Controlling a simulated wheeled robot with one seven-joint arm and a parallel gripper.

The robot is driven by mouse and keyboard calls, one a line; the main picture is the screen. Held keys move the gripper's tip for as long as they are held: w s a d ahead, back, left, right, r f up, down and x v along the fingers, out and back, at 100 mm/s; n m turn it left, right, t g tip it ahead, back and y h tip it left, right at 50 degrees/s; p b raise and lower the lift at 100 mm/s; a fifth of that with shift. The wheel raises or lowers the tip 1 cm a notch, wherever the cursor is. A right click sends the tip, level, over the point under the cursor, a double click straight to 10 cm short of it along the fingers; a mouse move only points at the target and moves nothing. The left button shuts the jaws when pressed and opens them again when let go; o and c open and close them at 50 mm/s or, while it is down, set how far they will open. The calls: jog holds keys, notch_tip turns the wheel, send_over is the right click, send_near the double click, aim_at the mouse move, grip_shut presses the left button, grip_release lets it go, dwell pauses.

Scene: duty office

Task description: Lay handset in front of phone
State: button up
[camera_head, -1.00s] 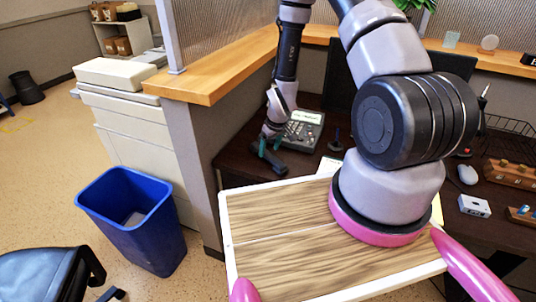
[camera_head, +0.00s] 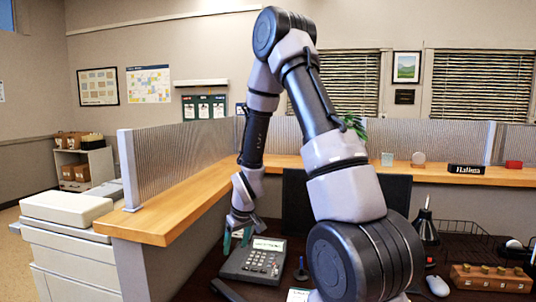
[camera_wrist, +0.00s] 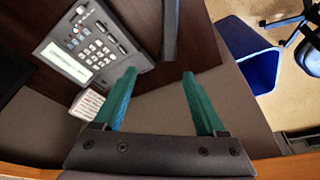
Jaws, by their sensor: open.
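The desk phone (camera_head: 256,262) is dark grey with a pale display and several keys; it stands on the dark desk, and it also shows at the upper left of the wrist view (camera_wrist: 88,48). The handset (camera_head: 228,291) is a dark bar lying apart from the phone, off its front left corner and partly cut by the picture's lower edge. In the wrist view the handset (camera_wrist: 170,30) lies just beyond the fingertips. My gripper (camera_head: 237,240) has green fingers; they are apart with nothing between them (camera_wrist: 158,76). It is by the phone's left side, above the desk.
A wooden-topped partition (camera_head: 170,212) stands close left of the gripper. A dark monitor (camera_head: 297,205) is behind the phone, and a small dark stand (camera_head: 301,270) is right of it. A blue bin (camera_wrist: 250,52) is on the floor past the desk edge.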

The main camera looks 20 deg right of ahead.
notch_tip(320, 180, up, 14)
jog(key=s+d+r+m+t, duration=0.1)
jog(key=s+d+m, duration=0.1)
jog(key=s+d+r+m+t, duration=0.1)
jog(key=s+r+m, duration=0.4)
jog(key=s+r, duration=1.3)
notch_tip(320, 180, up, 3)
jog(key=shift+s+f+m+t+y, duration=0.2)
jog(key=shift+s+m+t+y, duration=0.2)
jog(key=shift+t, duration=0.5)
